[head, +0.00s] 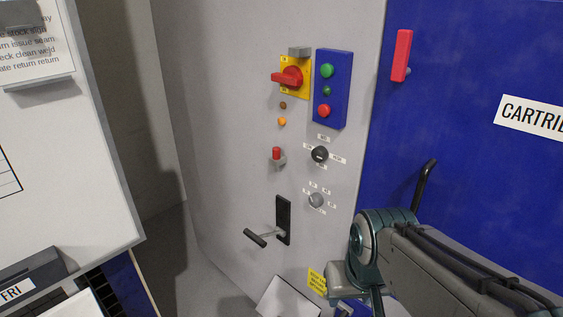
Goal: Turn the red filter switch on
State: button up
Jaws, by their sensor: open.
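A grey cabinet panel (232,130) carries several controls in the middle of the head view. A red rotary knob (288,77) sits on a yellow plate (303,90) near the top, its grip roughly level. A small red-capped lever switch (276,153) on a grey base stands upright lower down. No readable label shows which of these is the filter switch. My arm enters at the lower right and runs down out of the picture. My gripper is out of view, and nothing of mine touches the controls.
A blue button box (332,88) has green and red buttons. Below are a black selector (320,154), a grey knob (316,200) and a black lever handle (256,238). A red handle (401,55) is on the blue panel at right. A whiteboard (65,150) stands at left.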

aim_at(291, 76)
jog(key=u, duration=0.45)
jog(key=k, duration=0.55)
jog(key=u, duration=0.9)
jog(key=i, duration=1.25)
jog(key=z, duration=0.65)
